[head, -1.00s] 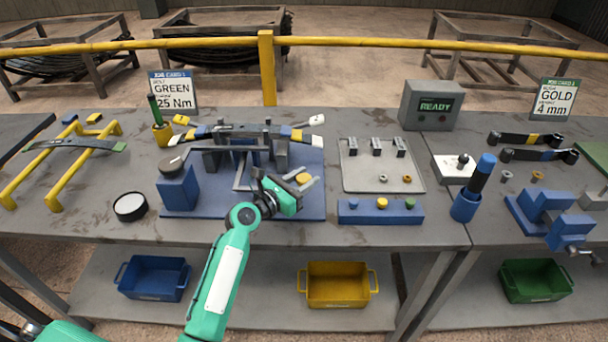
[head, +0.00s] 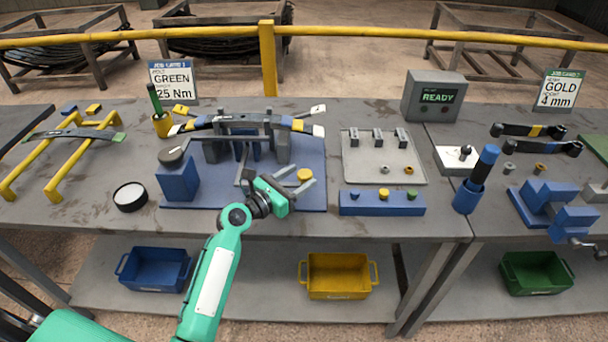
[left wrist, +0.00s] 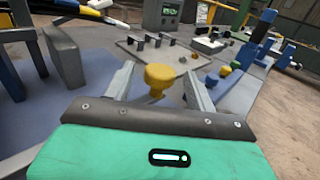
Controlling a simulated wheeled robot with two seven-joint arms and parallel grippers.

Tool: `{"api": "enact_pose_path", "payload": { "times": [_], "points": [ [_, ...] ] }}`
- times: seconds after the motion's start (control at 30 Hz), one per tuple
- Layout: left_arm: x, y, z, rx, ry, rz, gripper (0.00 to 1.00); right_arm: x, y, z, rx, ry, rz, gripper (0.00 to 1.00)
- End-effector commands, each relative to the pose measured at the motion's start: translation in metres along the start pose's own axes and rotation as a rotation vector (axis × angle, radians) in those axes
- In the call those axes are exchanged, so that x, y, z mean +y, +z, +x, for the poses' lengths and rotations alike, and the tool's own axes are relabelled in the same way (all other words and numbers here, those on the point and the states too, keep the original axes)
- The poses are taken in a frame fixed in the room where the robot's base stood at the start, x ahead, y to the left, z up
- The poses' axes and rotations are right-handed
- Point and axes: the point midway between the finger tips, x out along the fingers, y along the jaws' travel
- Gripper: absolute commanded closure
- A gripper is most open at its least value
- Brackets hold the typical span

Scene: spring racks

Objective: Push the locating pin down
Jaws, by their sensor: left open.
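The locating pin is most likely the yellow round-headed knob (head: 305,175) on the blue fixture plate (head: 313,199). In the left wrist view the yellow knob (left wrist: 160,77) stands upright between my two fingers. My left gripper (head: 303,185) is open, its fingers on either side of the knob. A gap shows between the knob and each finger, so it is not gripped. The lower part of the knob is hidden behind the gripper body in the wrist view. My right gripper is not in view.
A clamp fixture with a leaf spring (head: 250,124) stands behind the gripper. A blue block with a dark knob (head: 177,180) is to the left. A blue button box (head: 381,203) and a grey tray (head: 384,172) are to the right. A READY display (head: 433,97) stands at the back.

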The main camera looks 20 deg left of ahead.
Motion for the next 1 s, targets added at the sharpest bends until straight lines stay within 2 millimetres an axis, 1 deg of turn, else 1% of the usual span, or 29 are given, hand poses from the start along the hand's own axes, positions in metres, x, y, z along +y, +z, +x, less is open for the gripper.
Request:
{"api": "enact_pose_path", "payload": {
  "times": [0.03,0.1,0.3,0.4,0.5,0.6,0.7,0.93,0.97,1.0],
  "points": [
    [0.000,-0.003,-0.012,0.003,0.001,0.002,0.44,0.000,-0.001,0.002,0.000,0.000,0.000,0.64],
    [0.000,-0.003,-0.028,0.003,0.000,0.002,0.44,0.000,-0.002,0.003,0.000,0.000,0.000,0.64],
    [0.000,-0.003,-0.072,0.003,0.000,0.002,0.44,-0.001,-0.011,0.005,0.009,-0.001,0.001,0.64],
    [0.000,-0.002,-0.088,0.002,-0.001,0.002,0.44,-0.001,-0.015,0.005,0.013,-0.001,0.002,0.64],
    [0.000,-0.001,-0.100,0.002,-0.001,0.002,0.44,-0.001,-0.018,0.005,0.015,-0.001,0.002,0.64],
    [0.000,-0.001,-0.107,0.000,-0.001,0.001,0.44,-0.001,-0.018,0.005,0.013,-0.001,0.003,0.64],
    [0.000,0.000,-0.110,0.000,0.000,0.001,0.44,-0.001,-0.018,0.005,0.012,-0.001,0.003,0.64],
    [0.000,0.000,-0.111,0.000,-0.001,0.001,0.44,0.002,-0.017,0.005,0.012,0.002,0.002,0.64],
    [0.000,0.000,-0.111,0.000,-0.001,0.001,0.44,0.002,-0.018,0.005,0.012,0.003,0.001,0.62],
    [0.000,0.000,-0.111,0.001,-0.001,0.003,0.44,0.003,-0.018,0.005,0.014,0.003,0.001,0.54]
  ]
}}
